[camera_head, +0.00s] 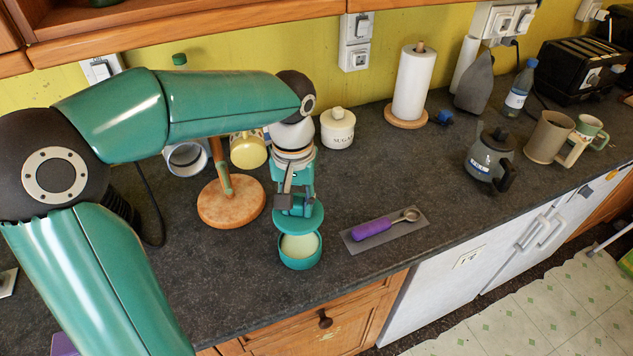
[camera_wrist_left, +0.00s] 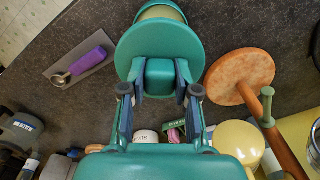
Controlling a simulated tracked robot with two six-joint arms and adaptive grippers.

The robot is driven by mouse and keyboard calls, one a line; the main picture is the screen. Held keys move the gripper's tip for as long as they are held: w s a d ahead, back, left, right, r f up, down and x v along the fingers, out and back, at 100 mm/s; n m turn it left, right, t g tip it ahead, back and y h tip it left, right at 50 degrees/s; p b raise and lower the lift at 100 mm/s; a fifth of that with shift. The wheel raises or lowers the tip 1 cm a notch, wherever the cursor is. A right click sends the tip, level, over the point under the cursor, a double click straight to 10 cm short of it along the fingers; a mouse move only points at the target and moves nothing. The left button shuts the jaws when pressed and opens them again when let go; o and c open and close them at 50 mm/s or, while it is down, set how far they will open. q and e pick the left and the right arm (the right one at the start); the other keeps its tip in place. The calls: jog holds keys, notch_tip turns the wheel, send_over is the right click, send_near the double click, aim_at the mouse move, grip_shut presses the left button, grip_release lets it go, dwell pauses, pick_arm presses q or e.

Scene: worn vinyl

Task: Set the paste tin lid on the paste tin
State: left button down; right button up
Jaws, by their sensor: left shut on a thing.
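The paste tin (camera_head: 300,262) is a round teal tin with pale paste inside, standing open on the dark worktop near its front edge. The teal, disc-shaped paste tin lid (camera_head: 300,219) is held above the tin and a little behind it, covering part of its far rim. My left gripper (camera_head: 295,201) is shut on the lid's block-like knob. In the left wrist view the gripper (camera_wrist_left: 160,92) has a finger on each side of the knob, and the lid (camera_wrist_left: 158,42) hides most of the tin (camera_wrist_left: 162,12). My right gripper is in neither view.
A purple-handled scoop (camera_head: 374,228) on a grey mat lies right of the tin. A round wooden stand (camera_head: 230,205) is close on the left. Mugs and a sugar pot (camera_head: 338,130) stand behind. The worktop's front edge is just before the tin.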

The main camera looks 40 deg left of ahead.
pick_arm(q)
jog(key=shift+w+a, duration=0.1)
jog(key=shift+w, duration=0.05)
dwell(0.3)
jog(key=shift+f+b, duration=0.5)
jog(key=shift+f, duration=0.05)
jog(key=shift+f+b, duration=2.5)
jog(key=shift+f, duration=0.55)
jog(key=shift+f, duration=0.1)
jog(key=shift+f+b, duration=0.3)
jog(key=shift+b, duration=0.05)
jog(key=shift+f+b, duration=0.45)
jog(key=shift+f, duration=0.2)
jog(key=c, duration=0.8)
grip_release()
